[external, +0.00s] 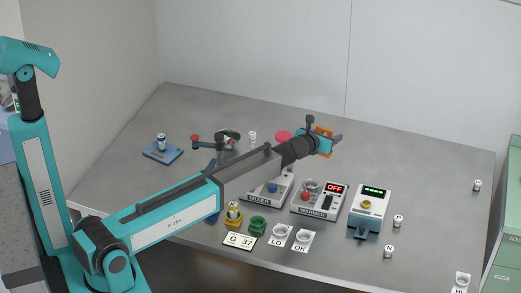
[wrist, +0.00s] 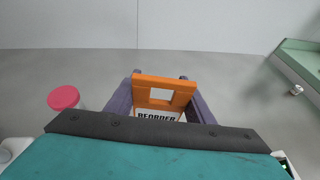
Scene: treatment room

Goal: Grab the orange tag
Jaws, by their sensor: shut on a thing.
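The orange tag (wrist: 170,82) has a square hole and a white part below it lettered REORDER. In the wrist view it sits between the two purple fingers of my gripper (wrist: 160,90), which is shut on it. In the external view the tag (external: 323,129) shows as a small orange patch at my gripper (external: 328,138), over the back middle of the grey table. My gripper's body hides the lower part of the tag in the wrist view. I cannot tell whether the tag touches the table.
The mixer (external: 268,187), the warmer (external: 320,198) reading OFF and a scale-like device (external: 370,208) stand in front. Small labelled jars, such as one marked N (external: 389,251), stand at the right.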

